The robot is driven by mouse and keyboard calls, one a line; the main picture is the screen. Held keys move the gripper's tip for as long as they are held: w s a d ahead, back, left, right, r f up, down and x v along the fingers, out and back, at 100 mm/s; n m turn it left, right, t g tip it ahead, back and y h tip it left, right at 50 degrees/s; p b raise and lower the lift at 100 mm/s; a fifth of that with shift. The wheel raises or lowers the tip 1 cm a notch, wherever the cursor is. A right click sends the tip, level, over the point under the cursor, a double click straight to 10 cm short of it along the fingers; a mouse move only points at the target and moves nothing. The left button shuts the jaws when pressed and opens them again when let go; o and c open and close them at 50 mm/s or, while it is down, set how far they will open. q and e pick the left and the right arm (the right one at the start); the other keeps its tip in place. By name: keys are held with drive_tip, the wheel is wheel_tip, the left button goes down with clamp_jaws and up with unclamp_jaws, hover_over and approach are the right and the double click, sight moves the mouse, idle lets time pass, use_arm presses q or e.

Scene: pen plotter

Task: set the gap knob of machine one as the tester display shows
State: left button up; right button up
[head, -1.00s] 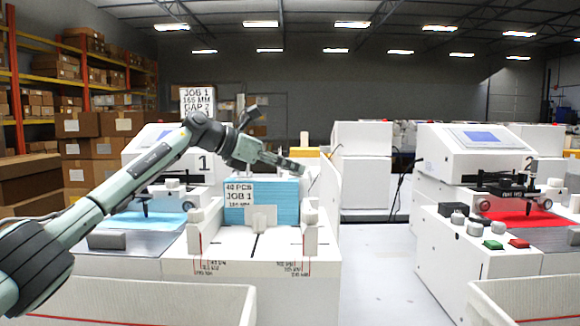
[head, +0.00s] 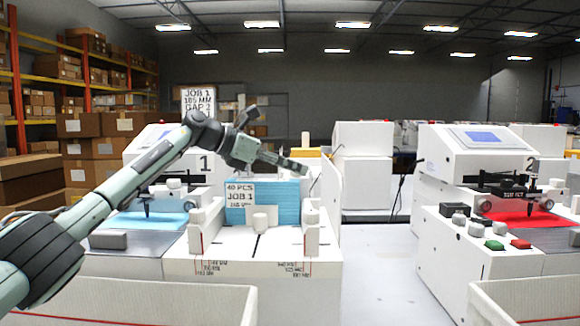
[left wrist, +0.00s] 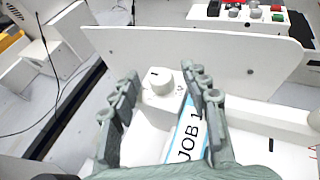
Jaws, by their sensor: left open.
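Machine one (head: 160,150), white with a dark "1", stands at the left. The white feeder (head: 240,270) in front holds a stack of blue sheets (head: 285,200) labelled JOB 1. A sign (head: 198,102) behind reads JOB 1, a millimetre figure and GAP 2 in small print. My left gripper (head: 298,166) is open above the stack's right side. The left wrist view shows a white round knob (left wrist: 158,80) with a dark mark, beyond and between the open fingers (left wrist: 160,98); I see no contact. I cannot tell surely that it is the gap knob. My right gripper is not in view.
An upright white side plate (left wrist: 215,50) stands just past the knob. Machine two (head: 485,150) with a button box (head: 470,260) stands at the right, with a pale floor gap (head: 375,270) between. White bins (head: 150,300) stand in front.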

use_arm(q)
drive_tip(key=s+a, duration=0.6)
drive_tip(key=a, duration=0.5)
drive_tip(key=shift+a+r, duration=0.25)
drive_tip(key=shift+a, duration=0.1)
drive_tip(key=shift+f, duration=0.1)
